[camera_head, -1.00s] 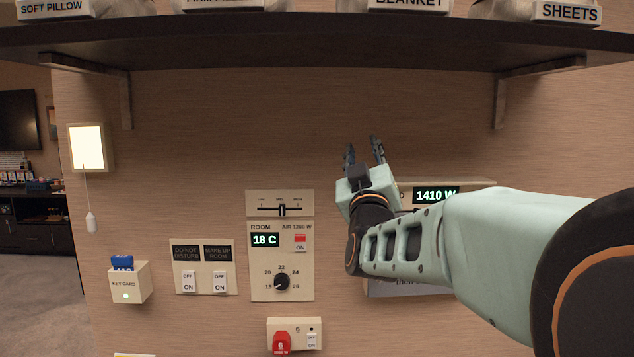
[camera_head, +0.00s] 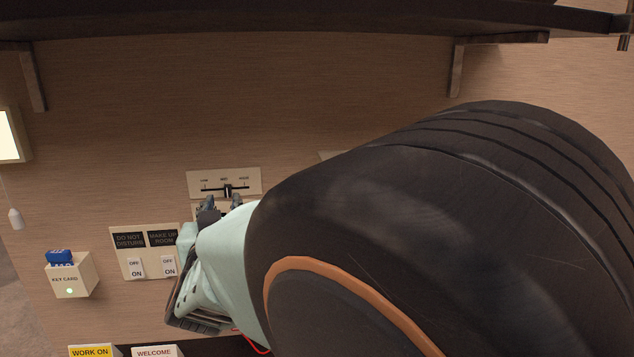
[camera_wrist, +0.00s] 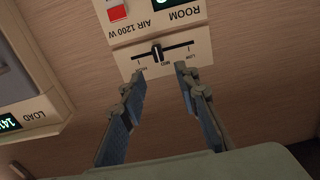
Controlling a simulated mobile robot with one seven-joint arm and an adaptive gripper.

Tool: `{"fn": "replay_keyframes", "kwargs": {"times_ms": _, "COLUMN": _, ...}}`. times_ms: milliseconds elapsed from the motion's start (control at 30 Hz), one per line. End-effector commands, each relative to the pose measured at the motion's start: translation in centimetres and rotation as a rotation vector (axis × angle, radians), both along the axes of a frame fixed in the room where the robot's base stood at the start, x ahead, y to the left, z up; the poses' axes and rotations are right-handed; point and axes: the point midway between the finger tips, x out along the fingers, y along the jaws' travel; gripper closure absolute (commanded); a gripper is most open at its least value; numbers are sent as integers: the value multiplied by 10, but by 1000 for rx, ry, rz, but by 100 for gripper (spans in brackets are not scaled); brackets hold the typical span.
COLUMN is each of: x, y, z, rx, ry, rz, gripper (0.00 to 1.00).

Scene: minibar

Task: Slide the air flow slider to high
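The air flow slider panel (camera_head: 195,190) is a pale plate on the wall with a horizontal slot marked LOW, MED and HIGH. Its dark knob (camera_head: 227,191) stands near MED, with HIGH to its right. The wrist view shows the panel upside down, with the knob (camera_wrist: 157,54) just beyond my fingertips and HIGH on the left. My gripper (camera_head: 222,202) is just below the panel, with one finger to each side of the knob. In the wrist view my gripper (camera_wrist: 159,72) is open and empty. Whether a fingertip touches the panel cannot be told.
The room thermostat (camera_wrist: 178,20) adjoins the slider panel and is mostly hidden by my arm in the head view. A load display box (camera_wrist: 30,85) is nearby. Two switches (camera_head: 150,268) and a key card holder (camera_head: 72,277) are left. A dark shelf (camera_head: 300,22) overhangs.

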Motion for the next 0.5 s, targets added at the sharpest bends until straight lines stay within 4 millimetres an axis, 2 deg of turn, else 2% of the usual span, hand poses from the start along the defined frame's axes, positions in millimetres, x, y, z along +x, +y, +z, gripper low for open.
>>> {"fn": "replay_keyframes", "kwargs": {"times_ms": 100, "x": 24, "y": 5, "z": 1, "rx": -3, "ry": -2, "rz": -3, "gripper": 71}}
{"fn": "replay_keyframes", "kwargs": {"times_ms": 300, "x": 54, "y": 12, "z": 1, "rx": -3, "ry": -1, "rz": -1, "gripper": 71}}
{"fn": "replay_keyframes", "kwargs": {"times_ms": 500, "x": 71, "y": 17, "z": 1, "rx": -1, "ry": 0, "rz": 0, "gripper": 71}}
